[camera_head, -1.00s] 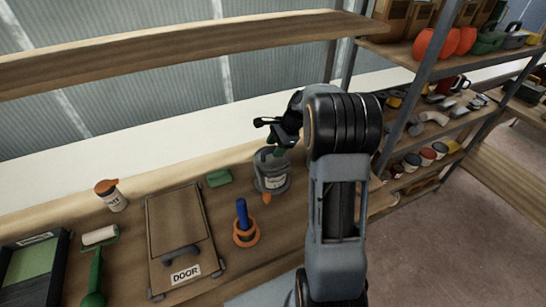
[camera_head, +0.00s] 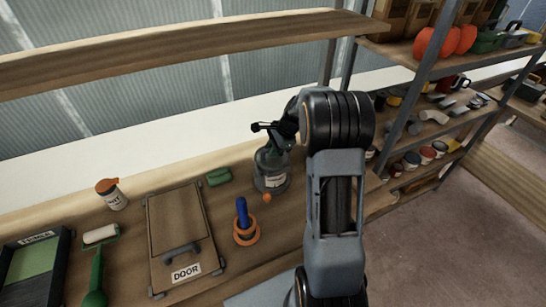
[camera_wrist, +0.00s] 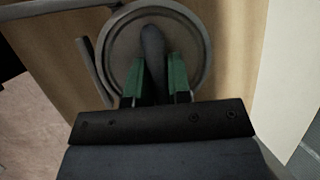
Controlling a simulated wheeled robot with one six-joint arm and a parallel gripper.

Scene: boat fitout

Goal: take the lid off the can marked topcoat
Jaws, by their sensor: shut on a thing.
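A grey can (camera_head: 271,183) with a white label stands on the workbench; the label is too small to read surely. My gripper (camera_head: 273,153) is over its top. In the wrist view, the round grey lid (camera_wrist: 124,52) lies within the can's rim (camera_wrist: 207,50), seen from above. The lid's raised grey grip (camera_wrist: 153,45) runs between the green fingertips of my gripper (camera_wrist: 156,80). The fingers are shut on that grip. The lid appears to sit on the can, and my fingers hide part of it.
On the bench are an orange ring with a blue upright handle (camera_head: 242,215), a green block (camera_head: 219,176), a board marked DOOR (camera_head: 180,235), an orange-capped bottle (camera_head: 111,194) and a roller (camera_head: 97,262). A shelf plank (camera_head: 180,45) runs above. Stocked shelves (camera_head: 440,120) stand right.

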